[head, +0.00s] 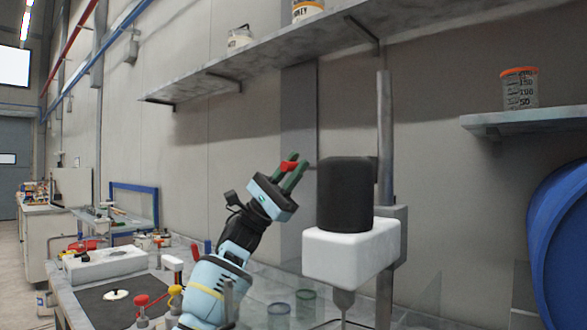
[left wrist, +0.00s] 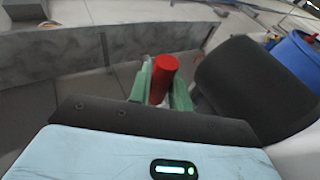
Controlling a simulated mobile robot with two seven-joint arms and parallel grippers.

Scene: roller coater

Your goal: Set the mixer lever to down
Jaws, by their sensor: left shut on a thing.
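The mixer has a black motor cylinder (head: 345,195) on a white housing (head: 350,248), held on a grey upright post (head: 384,150). The black cylinder also shows at the right of the left wrist view (left wrist: 258,82). My left gripper (head: 292,172) is raised just left of the black cylinder, its green fingers pointing up. It is shut on the red lever knob (head: 288,166), which stands between the fingers in the left wrist view (left wrist: 163,78). The lever's shaft is mostly hidden, so its exact angle is hard to tell. My right gripper is in neither view.
A wall shelf (head: 260,62) with containers runs above the gripper. A blue drum (head: 562,250) stands at the right. Jars (head: 305,300) stand on the bench below the mixer.

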